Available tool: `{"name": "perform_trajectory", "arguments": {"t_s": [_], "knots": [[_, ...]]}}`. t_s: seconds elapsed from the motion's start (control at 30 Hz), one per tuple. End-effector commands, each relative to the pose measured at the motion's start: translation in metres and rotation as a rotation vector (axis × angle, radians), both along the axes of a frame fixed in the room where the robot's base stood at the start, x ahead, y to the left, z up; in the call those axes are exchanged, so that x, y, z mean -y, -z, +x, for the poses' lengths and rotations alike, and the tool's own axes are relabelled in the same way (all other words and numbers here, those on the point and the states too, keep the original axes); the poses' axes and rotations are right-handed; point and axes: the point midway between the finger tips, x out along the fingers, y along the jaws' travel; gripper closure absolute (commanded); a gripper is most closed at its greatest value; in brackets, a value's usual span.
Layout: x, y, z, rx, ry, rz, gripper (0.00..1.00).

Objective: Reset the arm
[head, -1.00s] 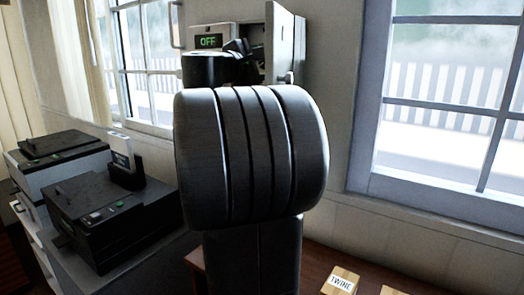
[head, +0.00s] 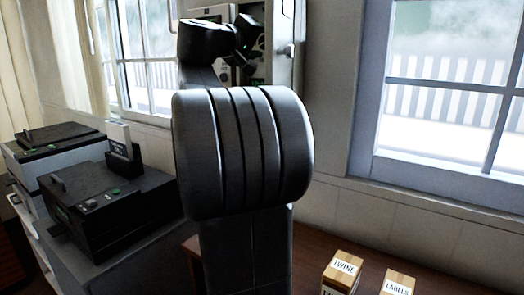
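A grey wall box (head: 260,70) with its door (head: 288,35) swung open is mounted between the windows, at the top of the head view. My own arm stands in front of it and hides much of it. My gripper (head: 248,42) is a dark shape in front of the box's opening, small and partly hidden by my wrist. I cannot tell whether its fingers are open or shut, or whether they touch anything. No lever can be made out clearly.
Black machines (head: 110,205) stand on a cabinet at left, one with a card in a holder (head: 122,150). A TWINE box (head: 343,268) and a LABELS box (head: 398,284) sit on the brown table at lower right. Windows flank the wall box.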

Motion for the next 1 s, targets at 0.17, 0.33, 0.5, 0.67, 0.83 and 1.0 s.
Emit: {"name": "perform_trajectory", "arguments": {"t_s": [0.17, 0.33, 0.5, 0.67, 0.83, 1.0], "knots": [[0.0, 0.001, 0.0, 0.073, -0.001, 0.111, 0.44], [0.0, 0.0, 0.0, 0.112, 0.0, 0.168, 0.44], [0.0, -0.001, 0.0, 0.122, 0.0, 0.183, 0.44], [0.0, -0.001, 0.0, 0.121, 0.0, 0.183, 0.44], [0.0, -0.002, -0.002, 0.118, -0.005, 0.183, 0.44], [-0.004, -0.005, -0.011, 0.094, -0.029, 0.188, 0.44]]}}
